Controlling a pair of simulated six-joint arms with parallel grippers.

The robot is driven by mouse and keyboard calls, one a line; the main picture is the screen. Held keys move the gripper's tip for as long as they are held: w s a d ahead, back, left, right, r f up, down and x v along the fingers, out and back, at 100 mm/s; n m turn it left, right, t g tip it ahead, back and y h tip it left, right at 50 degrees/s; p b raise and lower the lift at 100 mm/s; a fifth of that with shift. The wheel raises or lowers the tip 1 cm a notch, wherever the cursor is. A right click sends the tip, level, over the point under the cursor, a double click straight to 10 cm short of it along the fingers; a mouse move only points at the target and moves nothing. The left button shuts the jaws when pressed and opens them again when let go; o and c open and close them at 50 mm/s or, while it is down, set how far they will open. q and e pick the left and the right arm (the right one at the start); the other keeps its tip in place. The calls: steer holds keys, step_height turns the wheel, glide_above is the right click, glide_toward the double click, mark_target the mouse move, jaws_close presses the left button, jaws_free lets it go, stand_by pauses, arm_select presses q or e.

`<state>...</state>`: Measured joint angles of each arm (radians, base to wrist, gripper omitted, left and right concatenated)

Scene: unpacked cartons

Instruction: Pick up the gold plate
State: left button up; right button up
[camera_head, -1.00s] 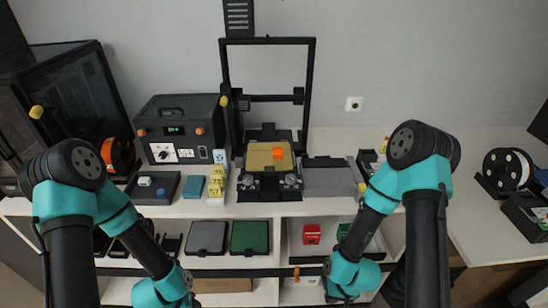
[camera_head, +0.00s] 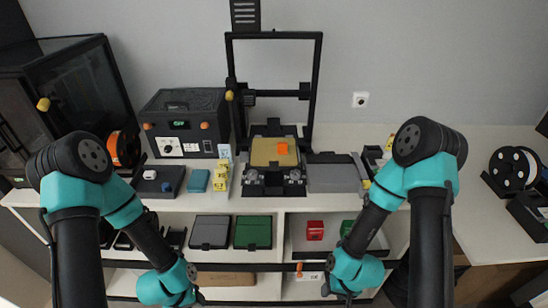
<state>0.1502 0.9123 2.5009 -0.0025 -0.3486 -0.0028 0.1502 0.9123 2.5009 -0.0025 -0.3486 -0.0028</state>
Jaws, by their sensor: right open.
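The gold plate (camera_head: 264,151) lies flat on the bed of the black printer (camera_head: 320,75), in the middle of the bench. A small orange piece (camera_head: 282,148) sits on top of it. My right gripper (camera_head: 343,293) is at the bottom edge of the view, open, low in front of the shelves and well apart from the plate. It shows only in part. My left arm's wrist is at the bottom left, and its jaws are out of the frame.
A grey flat block (camera_head: 334,176) is right of the bed. The printer's upright frame and crossbar rise behind the plate. Shelves below hold dark and green trays (camera_head: 253,232).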

steer(key=shift+o, duration=0.9)
steer(key=w+a+r+n+t, duration=0.1)
steer(key=w+a+r+n, duration=0.25)
steer(key=w+r, duration=0.95)
steer(key=w+a+r+n+h, duration=0.1)
steer(key=w+a+r+n, duration=0.3)
steer(key=r, duration=0.8)
steer(key=w+a+r+n+g+h, duration=0.1)
steer(key=w+a+r+n, duration=0.4)
steer(key=r, duration=0.7)
steer(key=w+a+r+n+h, duration=0.1)
steer(key=w+a+r+n, duration=0.3)
steer(key=r, duration=0.8)
steer(key=w+n, duration=0.2)
steer(key=w, duration=0.1)
steer(key=shift+w+a+r+g+h, duration=0.15)
steer(key=shift+w+a+g+h, duration=0.1)
steer(key=shift+w+g+h, duration=0.15)
